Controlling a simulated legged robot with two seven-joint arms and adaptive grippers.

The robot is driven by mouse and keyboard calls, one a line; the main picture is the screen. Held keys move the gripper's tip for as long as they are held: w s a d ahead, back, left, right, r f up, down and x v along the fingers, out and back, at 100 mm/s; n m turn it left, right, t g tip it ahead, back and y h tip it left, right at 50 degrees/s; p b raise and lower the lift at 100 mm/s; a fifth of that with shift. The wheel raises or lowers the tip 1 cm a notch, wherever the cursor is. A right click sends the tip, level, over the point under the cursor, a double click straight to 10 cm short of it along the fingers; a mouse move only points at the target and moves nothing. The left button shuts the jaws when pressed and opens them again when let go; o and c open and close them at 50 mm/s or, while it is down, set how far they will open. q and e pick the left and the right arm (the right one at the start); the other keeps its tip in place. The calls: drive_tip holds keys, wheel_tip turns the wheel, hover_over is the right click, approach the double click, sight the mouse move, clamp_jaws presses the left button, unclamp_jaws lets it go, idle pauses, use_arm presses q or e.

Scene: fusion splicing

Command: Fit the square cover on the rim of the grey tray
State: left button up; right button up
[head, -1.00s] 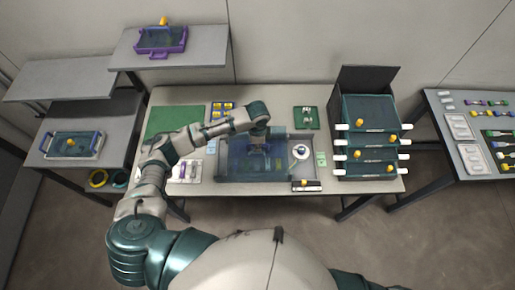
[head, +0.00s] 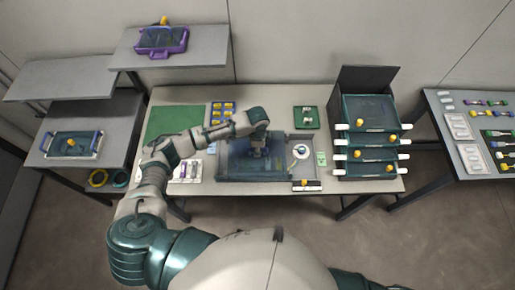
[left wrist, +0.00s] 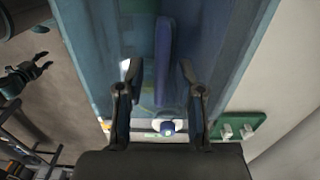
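A bluish see-through square cover (head: 232,160) lies over the grey tray at the middle of the table. In the left wrist view the cover (left wrist: 90,45) fills the upper middle. I cannot tell whether the cover's edges sit on the rim. My left gripper (head: 257,150) is over the cover's middle. In the left wrist view its fingers (left wrist: 158,82) are apart, with a blue-purple bar between them and gaps on both sides. My right gripper (left wrist: 45,62) shows at the left of that view, fingers apart, away from the tray.
A white round spool (head: 300,151) is right of the cover. A small green board (head: 306,118) lies behind it. A drawer stack (head: 368,137) with white handles stands at the right.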

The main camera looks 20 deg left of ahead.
use_arm(q)
wheel_tip(320, 180, up, 12)
drive_tip(key=shift+f+b, duration=0.25)
drive_tip(key=shift+b, duration=0.05)
idle(0.4)
